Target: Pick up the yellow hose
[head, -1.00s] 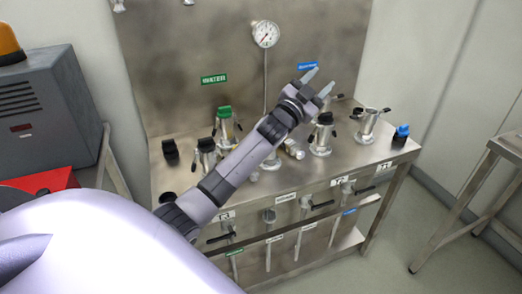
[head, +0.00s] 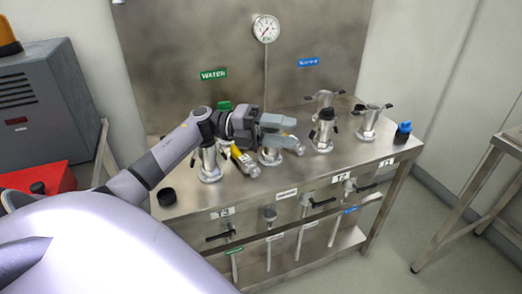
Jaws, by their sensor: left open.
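A yellow piece, which looks like the yellow hose (head: 241,158), lies on the steel bench among the metal fittings, with a silvery end toward the front. My left gripper and wrist partly cover it, so its full length is hidden. My left gripper (head: 290,132) is open and empty, its fingers pointing right, above and to the right of the yellow piece. I cannot tell the height gap between them. My right gripper is not in view.
The steel bench (head: 235,203) carries several upright metal fittings, one with a black top (head: 324,130), and a blue-capped item (head: 402,132) at right. A pressure gauge (head: 266,28) is on the back panel. A grey box (head: 40,100) stands left, a metal table (head: 512,140) right.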

